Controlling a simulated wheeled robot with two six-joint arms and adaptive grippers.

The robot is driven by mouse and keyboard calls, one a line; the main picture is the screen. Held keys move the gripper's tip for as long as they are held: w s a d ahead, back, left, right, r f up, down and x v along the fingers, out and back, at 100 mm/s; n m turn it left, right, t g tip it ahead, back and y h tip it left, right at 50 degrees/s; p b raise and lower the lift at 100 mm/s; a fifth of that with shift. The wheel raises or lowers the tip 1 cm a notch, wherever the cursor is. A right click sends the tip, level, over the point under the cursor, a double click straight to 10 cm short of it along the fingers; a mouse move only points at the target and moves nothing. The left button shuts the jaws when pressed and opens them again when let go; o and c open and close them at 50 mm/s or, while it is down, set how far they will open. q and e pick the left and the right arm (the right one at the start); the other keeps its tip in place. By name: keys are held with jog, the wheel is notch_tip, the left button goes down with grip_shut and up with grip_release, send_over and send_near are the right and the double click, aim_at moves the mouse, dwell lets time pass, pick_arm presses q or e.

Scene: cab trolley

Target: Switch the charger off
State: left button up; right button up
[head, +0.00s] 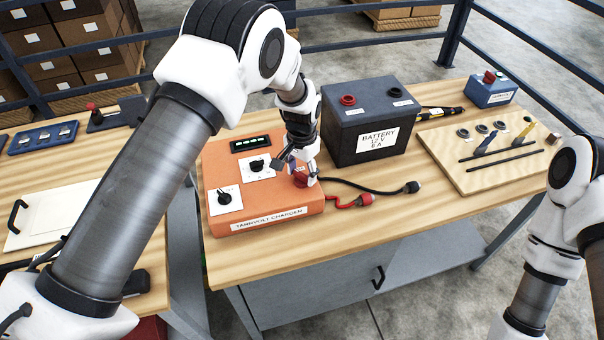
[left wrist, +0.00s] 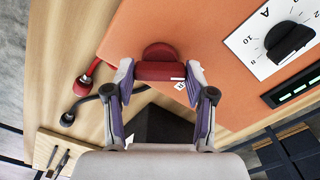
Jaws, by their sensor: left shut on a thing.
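The orange charger (head: 225,172) stands on the wooden table, with a label on its front edge, two black dials and a lit green display on top. My left gripper (head: 302,176) is at the charger's right side, shut on a red knob (head: 299,180). In the left wrist view the two fingertips (left wrist: 159,80) close on both sides of the red knob (left wrist: 158,62), on the orange charger top (left wrist: 210,35). A small white mark sits beside the knob; its text is too small to read. My right gripper is out of view; only its arm shows at the right.
A black battery (head: 370,119) stands right of the charger. Red and black cables with clamps (head: 366,199) lie on the table in front of it. A wooden board with tools (head: 485,150) and a blue box (head: 490,92) are farther right. A second table stands left.

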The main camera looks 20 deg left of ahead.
aim_at(302, 174)
pick_arm(q)
jog(key=n, duration=0.2)
jog(key=n+b, duration=0.1)
jog(key=n, duration=0.2)
jog(key=shift+s+f+n, duration=0.15)
jog(key=shift+f+n, duration=0.1)
jog(key=shift+n, duration=0.05)
jog(key=n+b, duration=0.1)
jog(key=n, duration=0.4)
jog(key=shift+n, duration=0.3)
jog(key=o, duration=1.2)
jog(key=shift+r, duration=0.1)
jog(key=shift+c, duration=0.2)
jog(key=shift+r, duration=0.2)
notch_tip(302, 174, up, 12)
jog(key=shift+f, duration=0.15)
